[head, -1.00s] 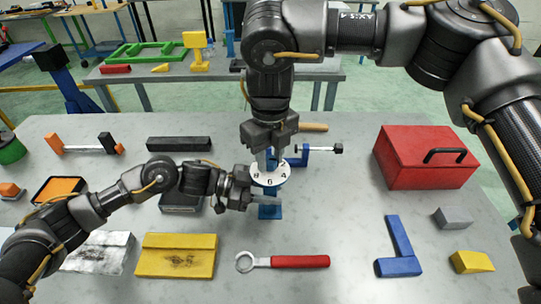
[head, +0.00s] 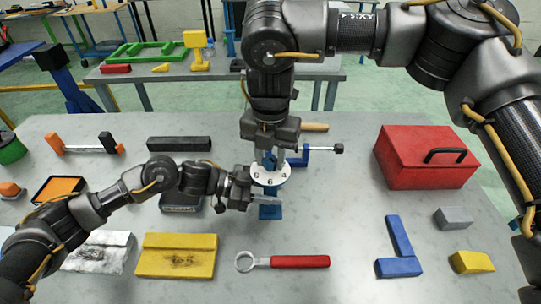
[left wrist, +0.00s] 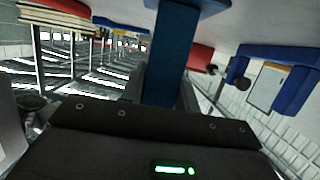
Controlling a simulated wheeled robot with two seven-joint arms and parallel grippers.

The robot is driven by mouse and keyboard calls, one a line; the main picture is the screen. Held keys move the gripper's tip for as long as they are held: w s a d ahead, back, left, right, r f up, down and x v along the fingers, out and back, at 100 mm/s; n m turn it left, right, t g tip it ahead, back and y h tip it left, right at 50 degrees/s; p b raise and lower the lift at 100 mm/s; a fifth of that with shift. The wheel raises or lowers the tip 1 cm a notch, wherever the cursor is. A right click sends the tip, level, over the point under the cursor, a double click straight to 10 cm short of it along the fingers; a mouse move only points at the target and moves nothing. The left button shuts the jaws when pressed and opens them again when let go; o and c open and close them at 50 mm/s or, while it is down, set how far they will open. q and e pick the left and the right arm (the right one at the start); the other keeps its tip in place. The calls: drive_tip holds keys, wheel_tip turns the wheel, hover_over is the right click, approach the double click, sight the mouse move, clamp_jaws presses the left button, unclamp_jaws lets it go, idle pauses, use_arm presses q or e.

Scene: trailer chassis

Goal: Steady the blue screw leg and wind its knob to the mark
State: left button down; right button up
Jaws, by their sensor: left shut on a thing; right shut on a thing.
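The blue screw leg (head: 270,211) stands upright near the middle of the grey table, with a white numbered dial (head: 262,179) at its top. My left gripper (head: 262,198) reaches in from the left and is shut on the leg's post below the dial. The blue post (left wrist: 172,50) also shows between the fingers in the left wrist view. My right gripper (head: 270,158) points straight down from above, shut on the knob over the dial. Its fingers hide most of the knob. I cannot make out the mark.
A blue clamp (head: 299,158) with a black-ended bar lies just behind the leg. A red toolbox (head: 425,165) stands at right. A red-handled ring wrench (head: 300,261), a yellow plate (head: 176,256) and a blue angle piece (head: 398,248) lie in front. Bare table lies between the wrench and angle piece.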

sight(271, 158)
drive_tip(key=m, duration=0.5)
drive_tip(key=shift+d+f, duration=0.15)
drive_tip(key=shift+m, duration=0.3)
idle(0.4)
drive_tip(key=o, duration=1)
drive_tip(key=shift+w, duration=0.1)
drive_tip(key=shift+r, duration=0.2)
wheel_tip(271, 158, up, 12)
drive_tip(key=shift+f, duration=0.1)
